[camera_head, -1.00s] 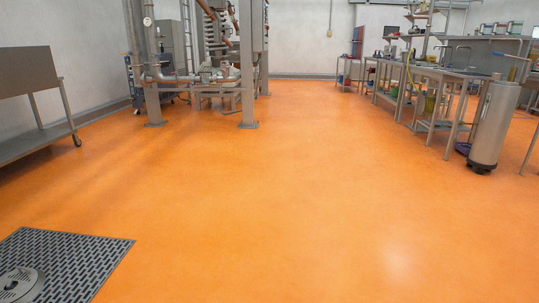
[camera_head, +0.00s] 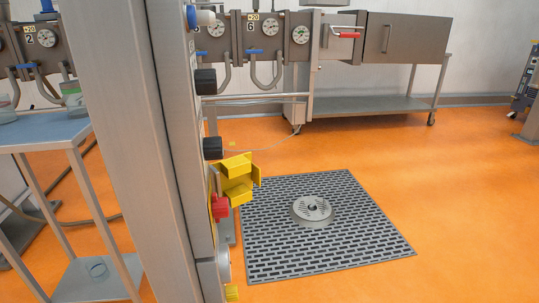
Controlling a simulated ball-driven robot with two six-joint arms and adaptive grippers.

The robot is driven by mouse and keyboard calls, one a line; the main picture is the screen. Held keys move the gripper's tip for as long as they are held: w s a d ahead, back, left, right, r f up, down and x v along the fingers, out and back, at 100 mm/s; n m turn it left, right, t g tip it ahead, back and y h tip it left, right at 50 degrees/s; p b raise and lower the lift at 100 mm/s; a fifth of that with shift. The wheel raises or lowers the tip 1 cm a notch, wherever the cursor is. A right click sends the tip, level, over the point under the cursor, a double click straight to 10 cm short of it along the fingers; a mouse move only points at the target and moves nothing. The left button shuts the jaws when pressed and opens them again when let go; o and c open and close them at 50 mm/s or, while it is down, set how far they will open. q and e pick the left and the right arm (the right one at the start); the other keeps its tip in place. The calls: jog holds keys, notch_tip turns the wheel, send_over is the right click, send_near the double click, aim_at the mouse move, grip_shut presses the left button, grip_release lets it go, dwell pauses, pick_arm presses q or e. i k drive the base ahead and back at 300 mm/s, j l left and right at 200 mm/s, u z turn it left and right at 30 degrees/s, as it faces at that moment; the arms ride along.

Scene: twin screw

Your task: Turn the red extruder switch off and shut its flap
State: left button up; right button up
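The red switch (camera_head: 221,207) sits on the side of a tall grey metal cabinet (camera_head: 137,140), left of centre. A yellow flap (camera_head: 238,168) stands out from the cabinet around and above the switch and looks open. The switch is seen from the side, so I cannot tell its setting. Black knobs (camera_head: 206,81) are on the same panel above the flap. Neither of my grippers is in view.
A floor grate (camera_head: 270,262) with a round drain cover (camera_head: 312,211) lies right of the cabinet. Gauges (camera_head: 269,27) and a steel trolley (camera_head: 380,104) stand behind. A small table (camera_head: 45,130) is at left.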

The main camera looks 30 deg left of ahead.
aim_at(220, 204)
jog(key=i+u, duration=0.2)
jog(key=u, duration=0.25)
jog(key=i+l+u, duration=0.1)
jog(key=u, duration=0.4)
jog(key=i+l+u, duration=0.2)
jog(key=u, duration=0.25)
jog(key=i+l+u, duration=0.2)
jog(key=u, duration=0.25)
